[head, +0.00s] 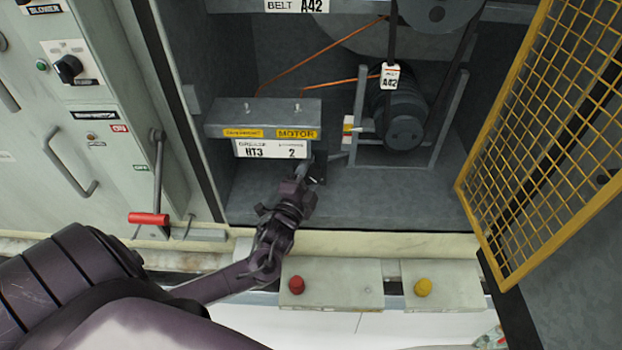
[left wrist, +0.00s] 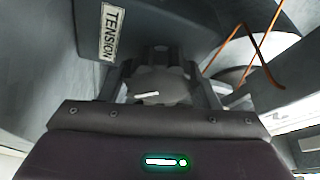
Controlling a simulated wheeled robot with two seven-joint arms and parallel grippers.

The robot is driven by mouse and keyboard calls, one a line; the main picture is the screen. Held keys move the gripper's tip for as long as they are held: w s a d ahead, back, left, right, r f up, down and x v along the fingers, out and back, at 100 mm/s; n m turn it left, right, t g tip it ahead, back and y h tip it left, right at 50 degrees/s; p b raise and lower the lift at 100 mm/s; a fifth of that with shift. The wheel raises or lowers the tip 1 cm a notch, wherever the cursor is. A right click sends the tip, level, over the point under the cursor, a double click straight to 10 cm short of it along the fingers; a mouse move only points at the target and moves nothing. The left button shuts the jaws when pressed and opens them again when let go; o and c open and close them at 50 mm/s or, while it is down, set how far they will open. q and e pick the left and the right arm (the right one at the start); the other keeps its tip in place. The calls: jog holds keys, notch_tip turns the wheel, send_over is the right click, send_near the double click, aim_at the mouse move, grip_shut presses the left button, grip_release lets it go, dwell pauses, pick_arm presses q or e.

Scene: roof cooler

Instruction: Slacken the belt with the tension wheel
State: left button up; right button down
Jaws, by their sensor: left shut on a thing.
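My left gripper (head: 306,172) reaches into the cabinet at the front right of the motor base. In the left wrist view my left gripper (left wrist: 163,85) has its two fingers on either side of the grey tension wheel (left wrist: 160,88), shut on it. A white mark shows on the wheel's face. A TENSION label (left wrist: 112,32) is on the dark panel to its left. In the head view the gripper mostly hides the wheel. The dark belt (head: 462,75) runs between the upper pulley (head: 437,12) and the motor (head: 402,120). Its slack cannot be judged. My right gripper is not in view.
A yellow mesh door (head: 545,130) stands open at the right. A panel with a black knob (head: 68,68) and a red-handled lever (head: 148,218) is at the left. Boxes with a red button (head: 296,285) and a yellow button (head: 422,287) sit in front of the cabinet.

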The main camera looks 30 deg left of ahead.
aim_at(309, 178)
pick_arm(q)
jog(key=shift+f+n+t+y+b, duration=0.1)
jog(key=shift+n+t+y+b, duration=0.25)
jog(key=shift+n+b, duration=0.65)
jog(key=shift+n+t+y+b, duration=0.25)
jog(key=shift+n+y+b, duration=0.2)
jog(key=shift+n, duration=1.05)
jog(key=o, duration=1)
jog(key=b+v, duration=0.2)
jog(key=v, duration=0.4)
jog(key=shift+s, duration=0.25)
jog(key=shift+s+d+f, duration=0.1)
jog(key=shift+s+d, duration=0.05)
jog(key=shift+s, duration=0.45)
jog(key=shift+f, duration=0.1)
